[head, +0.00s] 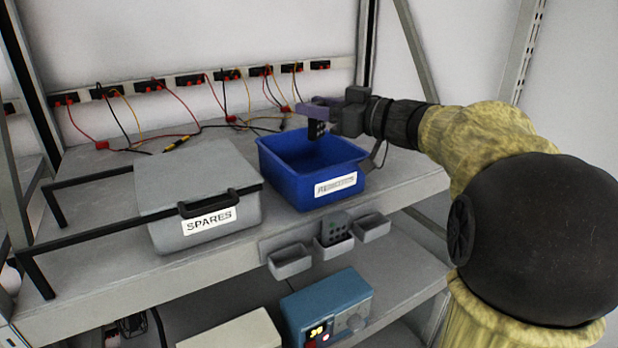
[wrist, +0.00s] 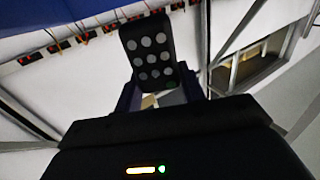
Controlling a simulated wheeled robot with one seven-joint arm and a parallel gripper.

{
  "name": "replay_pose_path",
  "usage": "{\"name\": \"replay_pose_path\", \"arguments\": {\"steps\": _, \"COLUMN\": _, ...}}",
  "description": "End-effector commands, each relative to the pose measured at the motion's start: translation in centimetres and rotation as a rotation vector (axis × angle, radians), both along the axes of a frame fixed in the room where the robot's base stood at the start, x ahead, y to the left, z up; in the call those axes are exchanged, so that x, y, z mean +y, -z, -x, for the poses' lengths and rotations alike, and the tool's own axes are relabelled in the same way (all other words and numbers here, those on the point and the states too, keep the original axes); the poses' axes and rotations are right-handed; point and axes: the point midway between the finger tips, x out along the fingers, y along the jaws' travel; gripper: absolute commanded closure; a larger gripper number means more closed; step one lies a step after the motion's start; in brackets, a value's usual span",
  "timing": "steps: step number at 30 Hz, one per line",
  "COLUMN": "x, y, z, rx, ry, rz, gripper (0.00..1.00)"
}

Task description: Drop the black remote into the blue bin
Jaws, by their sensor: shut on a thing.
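My gripper (head: 322,110) is shut on the black remote (head: 316,129) and holds it above the blue bin (head: 296,188). In the wrist view the remote (wrist: 150,50) shows its face with several grey round buttons and one green button near the fingers. In the head view the remote hangs down from the fingers, over the back part of the bin's opening. The bin stands on the upper shelf with a white label on its front. Its floor is partly hidden by its front wall.
A grey lidded box marked SPARES (head: 200,180) stands left of the bin. Red, black and yellow cables (head: 130,140) lie behind. Small grey holders (head: 290,262) hang on the shelf's front edge, one with a keypad-like item (head: 335,228). A blue instrument (head: 328,308) sits below.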

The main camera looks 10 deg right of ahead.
Motion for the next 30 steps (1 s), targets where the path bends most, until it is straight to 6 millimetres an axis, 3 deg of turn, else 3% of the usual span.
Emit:
{"name": "replay_pose_path", "arguments": {"steps": 1, "x": -0.1, "y": 1.2, "z": 0.0, "rx": 0.0, "ry": 0.002, "rz": 0.0, "gripper": 0.83}}
{"name": "replay_pose_path", "arguments": {"steps": 9, "x": -0.6, "y": 3.7, "z": 0.0, "rx": 0.0, "ry": 0.011, "rz": 0.0, "gripper": 0.83}}
{"name": "replay_pose_path", "arguments": {"steps": 22, "x": -0.3, "y": 4.1, "z": 0.0, "rx": 0.0, "ry": 0.005, "rz": 0.0, "gripper": 0.83}}
{"name": "replay_pose_path", "arguments": {"steps": 23, "x": -0.3, "y": 4.1, "z": 0.0, "rx": 0.0, "ry": 0.005, "rz": 0.0, "gripper": 0.57}}
{"name": "replay_pose_path", "arguments": {"steps": 24, "x": -0.3, "y": 4.1, "z": 0.0, "rx": 0.0, "ry": 0.005, "rz": 0.0, "gripper": 0.49}}
{"name": "replay_pose_path", "arguments": {"steps": 26, "x": -0.3, "y": 4.1, "z": 0.0, "rx": 0.0, "ry": 0.005, "rz": 0.0, "gripper": 0.37}}
{"name": "replay_pose_path", "arguments": {"steps": 30, "x": -0.3, "y": 4.1, "z": 0.0, "rx": 0.0, "ry": 0.005, "rz": 0.0, "gripper": 0.35}}
